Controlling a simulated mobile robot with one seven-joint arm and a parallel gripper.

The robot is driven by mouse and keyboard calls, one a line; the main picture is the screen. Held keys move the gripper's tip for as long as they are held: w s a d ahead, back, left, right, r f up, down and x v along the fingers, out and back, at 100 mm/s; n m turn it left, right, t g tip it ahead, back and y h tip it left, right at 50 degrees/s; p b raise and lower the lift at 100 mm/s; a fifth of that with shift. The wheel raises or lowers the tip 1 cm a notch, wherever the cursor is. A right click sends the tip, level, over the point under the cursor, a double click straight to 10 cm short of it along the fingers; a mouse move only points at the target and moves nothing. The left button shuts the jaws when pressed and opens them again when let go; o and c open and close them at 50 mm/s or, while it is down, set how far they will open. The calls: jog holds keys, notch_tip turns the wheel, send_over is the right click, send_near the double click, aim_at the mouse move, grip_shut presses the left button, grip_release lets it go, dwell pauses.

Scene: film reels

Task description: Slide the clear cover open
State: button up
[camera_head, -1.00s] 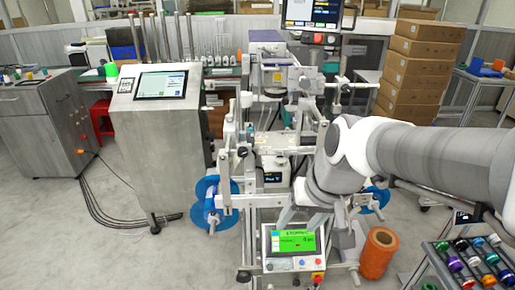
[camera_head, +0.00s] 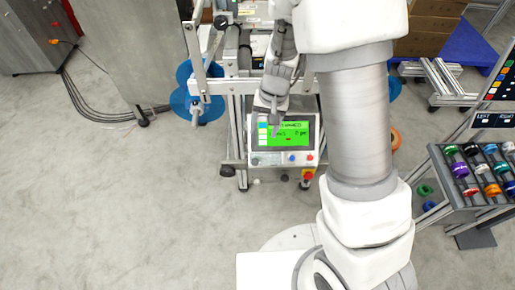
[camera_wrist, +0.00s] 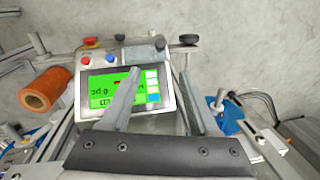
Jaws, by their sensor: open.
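I cannot make out a clear cover in either current view; the upper part of the machine (camera_head: 245,40) is cut off or behind my arm. My gripper (camera_head: 276,128) is in front of the machine, over the control panel with a green screen (camera_head: 290,133). In the wrist view my gripper (camera_wrist: 160,74) has its two fingers apart, with nothing between them. The left finger overlaps the panel's green screen (camera_wrist: 105,90), which appears upside down. The right finger is beside the panel's edge.
Blue reels (camera_head: 198,100) flank the machine frame. An orange roll (camera_wrist: 45,90) lies beside the panel in the wrist view. A rack of coloured spools (camera_head: 478,172) stands at the right. A metal cabinet (camera_head: 118,45) stands at the left. The floor at the lower left is clear.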

aim_at(255, 161)
jog(key=f+b, duration=0.2)
jog(key=f, duration=0.3)
jog(key=a+f+b, duration=0.1)
jog(key=f+b, duration=0.1)
jog(key=f, duration=0.4)
jog(key=a+f+b, duration=0.1)
jog(key=f+b, duration=0.1)
jog(key=f, duration=0.4)
jog(key=shift+w+a, duration=0.15)
jog(key=shift+a, duration=0.05)
grip_shut()
dwell(0.7)
